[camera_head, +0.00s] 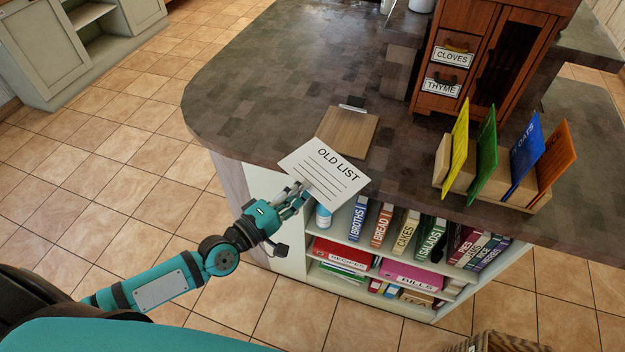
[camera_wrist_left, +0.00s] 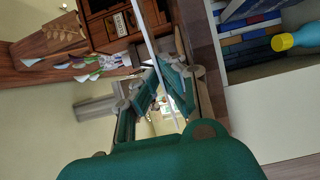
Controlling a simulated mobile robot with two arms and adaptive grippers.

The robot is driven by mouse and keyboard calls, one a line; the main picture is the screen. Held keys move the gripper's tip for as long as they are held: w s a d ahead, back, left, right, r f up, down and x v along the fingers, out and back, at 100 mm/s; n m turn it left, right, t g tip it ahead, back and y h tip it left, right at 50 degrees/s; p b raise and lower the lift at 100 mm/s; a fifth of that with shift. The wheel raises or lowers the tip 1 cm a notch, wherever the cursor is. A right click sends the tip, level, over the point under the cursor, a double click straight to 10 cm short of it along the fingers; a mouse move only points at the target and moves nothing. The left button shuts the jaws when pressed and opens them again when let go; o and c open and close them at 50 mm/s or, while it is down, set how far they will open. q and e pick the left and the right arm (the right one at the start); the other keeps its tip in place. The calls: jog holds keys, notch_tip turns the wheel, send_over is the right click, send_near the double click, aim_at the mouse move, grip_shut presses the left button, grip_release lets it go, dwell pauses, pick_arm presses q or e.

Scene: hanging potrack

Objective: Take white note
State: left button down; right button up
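The white note (camera_head: 325,172), headed OLD LIST with several ruled lines, is at the front edge of the dark counter in the head view. It is tilted and overlaps the near corner of a wooden clipboard (camera_head: 349,133) in the picture. My left gripper (camera_head: 298,191) is at the note's lower left edge with its fingers closed on it. In the left wrist view the note (camera_wrist_left: 153,40) shows edge-on as a thin pale strip running between the fingers of the gripper (camera_wrist_left: 163,76). The right gripper is not in view.
Below the counter (camera_head: 270,75) is a shelf with books (camera_head: 405,232) and a blue bottle (camera_head: 323,216). A spice cabinet (camera_head: 485,30) stands at the back right. A rack of coloured folders (camera_head: 487,150) stands on the counter's right. The left countertop is clear.

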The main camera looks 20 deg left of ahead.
pick_arm(q)
jog(key=s+a+r+p, duration=0.1)
jog(key=s+a+r, duration=0.1)
jog(key=s, duration=0.4)
jog(key=shift+s+a+r+p, duration=0.3)
jog(key=shift+a+r, duration=0.05)
jog(key=shift+a, duration=0.3)
